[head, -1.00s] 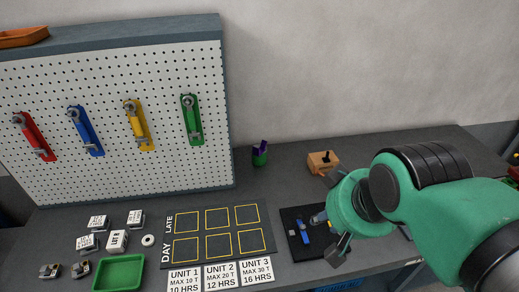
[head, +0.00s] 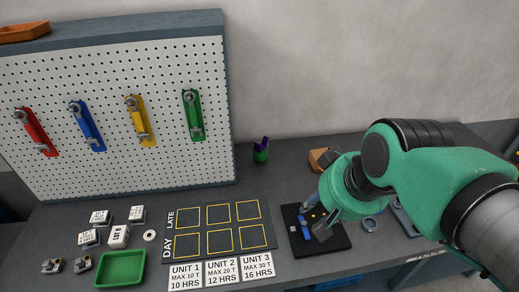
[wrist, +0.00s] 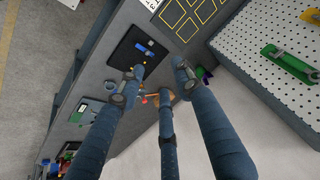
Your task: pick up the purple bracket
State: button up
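The purple bracket (head: 264,142) sticks up out of a small green cup (head: 261,156) at the back of the bench, right of the pegboard. In the wrist view the purple bracket (wrist: 205,73) shows small beside a fingertip and is partly hidden. My gripper (head: 318,227) is over the black mat in the head view, to the right of and nearer than the cup. In the wrist view the three fingers of my gripper (wrist: 160,85) are spread apart with nothing between them.
A black mat (head: 334,243) with a blue part (head: 306,224) lies under my gripper. A wooden box (head: 319,157) stands behind it, partly hidden by my arm. The pegboard (head: 60,115) rises at left. The bench between cup and marked grid (head: 255,236) is clear.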

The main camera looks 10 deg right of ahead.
jog(key=w+a+f+m+y+b, duration=0.1)
jog(key=w+a+f+m+y, duration=0.2)
jog(key=w, duration=0.7)
jog(key=w+a+f+m+g+y, duration=0.1)
jog(key=w+f+m+y, duration=0.1)
jog(key=w+m, duration=0.5)
jog(key=w+a+f+m+y+b, duration=0.1)
jog(key=w+a+f+m+y, duration=0.15)
jog(key=w, duration=0.95)
jog(key=m+t+y+b, duration=0.15)
jog(key=m+t, duration=0.35)
jog(key=m, duration=0.8)
send_near(260, 146)
jog(key=v, duration=0.3)
jog(key=shift+a, duration=0.25)
jog(key=shift+b+x, duration=0.7)
jog(key=shift+x, duration=3.7)
jog(key=shift+w+d, duration=0.1)
